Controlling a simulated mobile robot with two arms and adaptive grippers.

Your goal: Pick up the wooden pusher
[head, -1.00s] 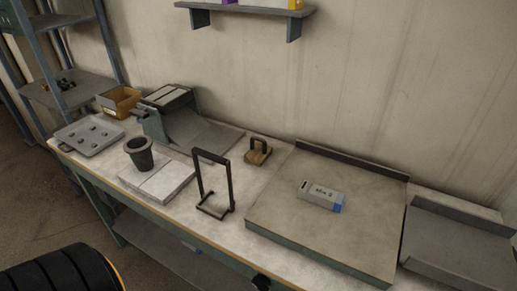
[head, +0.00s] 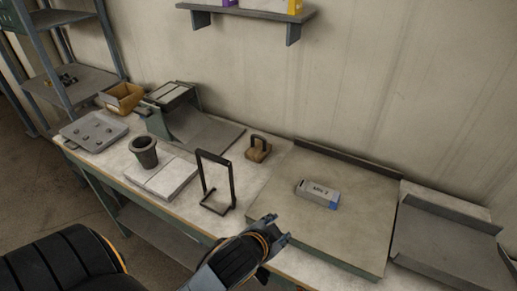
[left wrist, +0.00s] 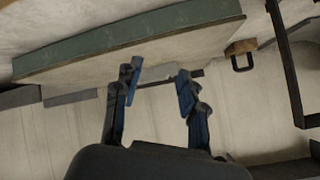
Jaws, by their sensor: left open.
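The wooden pusher (head: 258,154), a small wooden block with a dark handle arched on top, stands on the bench beyond the black wire stand and left of the large raised tray. In the left wrist view it (left wrist: 240,47) is at the upper right, beyond and to the side of my fingers. My left gripper (head: 284,229) is open and empty over the front of the bench, nearer to me than the pusher and apart from it. Its two blue fingers (left wrist: 160,82) are spread in the left wrist view. My right gripper is not in view.
The upright black wire stand (head: 215,186) is left of my gripper; a dark cup (head: 144,153) stands on white slabs farther left. The raised tray (head: 285,205) carries a labelled grey box (head: 315,195). A grey machine (head: 182,112) is behind. Bare bench surrounds the pusher.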

